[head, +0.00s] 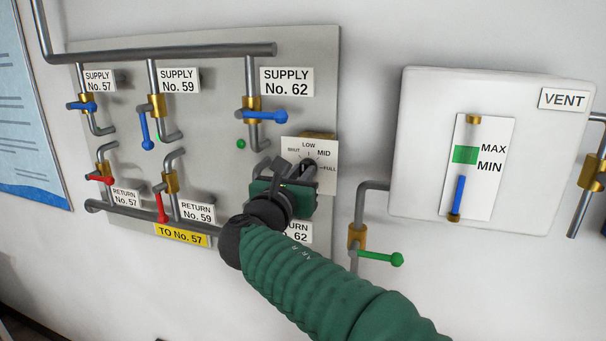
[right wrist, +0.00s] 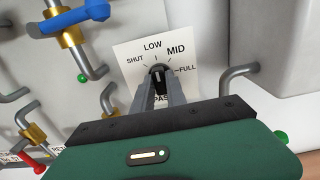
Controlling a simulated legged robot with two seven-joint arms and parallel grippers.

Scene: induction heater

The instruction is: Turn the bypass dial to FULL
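The bypass dial (right wrist: 159,73) is a dark round knob with a pale mark on a white plate marked SHUT, LOW, MID and FULL. In the head view the dial (head: 307,165) is partly hidden by my right gripper (head: 297,172). In the right wrist view, the two grey fingers of my right gripper (right wrist: 160,88) lie close against both sides of the knob, shut on it. The pale mark seems to point down and away from FULL, but the fingers crowd it and its exact setting is unclear. My left gripper is not in view.
The grey panel (head: 220,60) carries several valves; a blue one (head: 265,116) is above left of the dial. Right of it are a green-handled valve (head: 382,257) and a white tank (head: 420,130) with a level gauge. My right forearm covers part of the RETURN No. 62 label (head: 300,232).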

